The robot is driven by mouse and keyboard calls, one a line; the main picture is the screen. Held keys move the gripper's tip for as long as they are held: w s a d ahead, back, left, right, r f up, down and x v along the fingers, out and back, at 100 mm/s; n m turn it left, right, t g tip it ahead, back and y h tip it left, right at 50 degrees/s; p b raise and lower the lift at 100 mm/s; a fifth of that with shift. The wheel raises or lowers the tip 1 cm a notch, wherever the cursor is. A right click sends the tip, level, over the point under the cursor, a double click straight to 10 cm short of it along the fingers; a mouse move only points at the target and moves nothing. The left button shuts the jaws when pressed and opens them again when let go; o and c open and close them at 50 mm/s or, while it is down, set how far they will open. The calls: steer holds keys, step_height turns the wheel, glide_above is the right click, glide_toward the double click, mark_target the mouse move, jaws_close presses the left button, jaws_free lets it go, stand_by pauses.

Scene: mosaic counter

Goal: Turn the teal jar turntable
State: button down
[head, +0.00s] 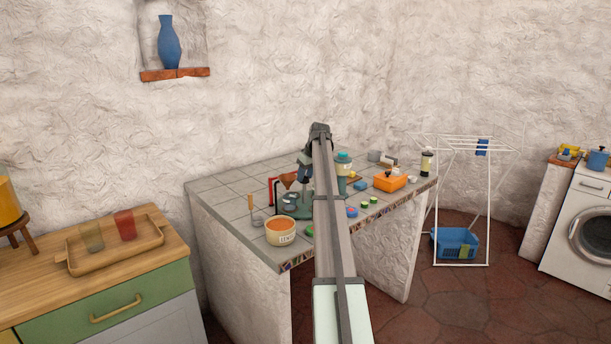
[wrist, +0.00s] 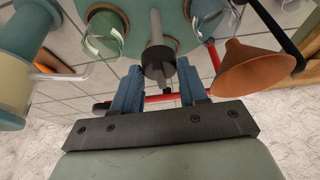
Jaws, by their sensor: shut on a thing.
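The teal jar turntable (wrist: 138,10) fills the top middle of the wrist view, with a grey post (wrist: 156,27) ending in a dark knob (wrist: 158,64). A glass jar (wrist: 103,32) sits on it to the left of the post, and more glass shows to the right. My gripper (wrist: 158,82) has its two blue fingers on either side of the dark knob and is shut on it. In the head view my own arm covers much of the turntable and hides the fingertips.
An orange funnel (wrist: 258,68) stands close to the right of my fingers, with red bars behind. A teal and cream cylinder (wrist: 18,70) is at the left.

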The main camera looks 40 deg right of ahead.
steer(key=shift+n, duration=0.6)
steer(key=shift+d+n+y, duration=0.2)
steer(key=shift+n+y, duration=0.7)
steer(key=shift+n, duration=0.7)
steer(key=shift+w+n+g+y, duration=0.1)
steer(key=shift+n+g+y, duration=0.5)
steer(key=shift+n, duration=1.3)
steer(key=shift+w+d+n+g+y, duration=0.1)
steer(key=shift+n+g+y, duration=0.2)
steer(key=shift+n, duration=0.8)
steer(key=shift+w+d+n+g+y, duration=0.15)
steer(key=shift+n+g, duration=0.25)
steer(key=shift+n, duration=0.7)
steer(key=shift+a+n+g, duration=0.1)
steer(key=shift+n+g, duration=0.4)
steer(key=shift+n, duration=0.8)
steer(key=shift+n+y, duration=0.25)
steer(key=shift+n, duration=0.45)
